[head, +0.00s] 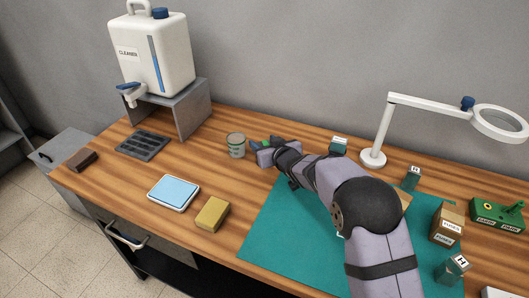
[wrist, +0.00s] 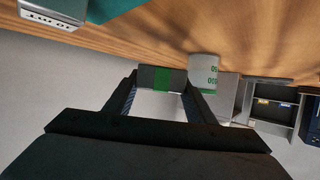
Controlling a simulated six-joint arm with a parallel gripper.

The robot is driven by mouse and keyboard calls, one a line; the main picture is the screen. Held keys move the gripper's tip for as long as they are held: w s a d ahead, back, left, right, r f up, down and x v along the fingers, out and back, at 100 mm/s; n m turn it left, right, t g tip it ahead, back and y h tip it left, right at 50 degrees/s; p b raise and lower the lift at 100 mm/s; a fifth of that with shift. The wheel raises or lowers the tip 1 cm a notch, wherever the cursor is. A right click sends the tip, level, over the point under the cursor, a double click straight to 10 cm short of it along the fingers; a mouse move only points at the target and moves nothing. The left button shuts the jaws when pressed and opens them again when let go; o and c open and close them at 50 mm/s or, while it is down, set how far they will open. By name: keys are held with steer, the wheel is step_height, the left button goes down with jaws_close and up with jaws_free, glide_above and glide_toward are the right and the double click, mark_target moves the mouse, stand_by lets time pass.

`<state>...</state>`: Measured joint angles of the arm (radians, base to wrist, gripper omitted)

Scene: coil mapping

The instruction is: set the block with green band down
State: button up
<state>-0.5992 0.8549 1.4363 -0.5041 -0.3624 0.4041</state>
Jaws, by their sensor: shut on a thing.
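The block with green band (wrist: 162,78) is dark grey with a green stripe around its middle. In the wrist view it sits between the two finger ends of my gripper (wrist: 161,84), which is shut on it. I cannot tell whether the block touches the table.
A green mat (head: 265,240) covers the table's front right, with several small boxes and a lamp (head: 373,158) around it. A yellow sponge (head: 212,214), a blue-topped scale (head: 174,192) and a dark tray (head: 143,145) lie left. Bare wood lies between tray and cup.

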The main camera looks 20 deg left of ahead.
steer(key=shift+f, duration=1.8)
steer(key=shift+f, duration=0.15)
steer(key=shift+f, duration=0.15)
steer(key=o, duration=1.1)
steer(key=shift+r, duration=0.3)
steer(key=b+v, duration=0.1)
steer(key=v, duration=1.1)
steer(key=shift+f+b, duration=0.15)
steer(key=shift+b, duration=0.2)
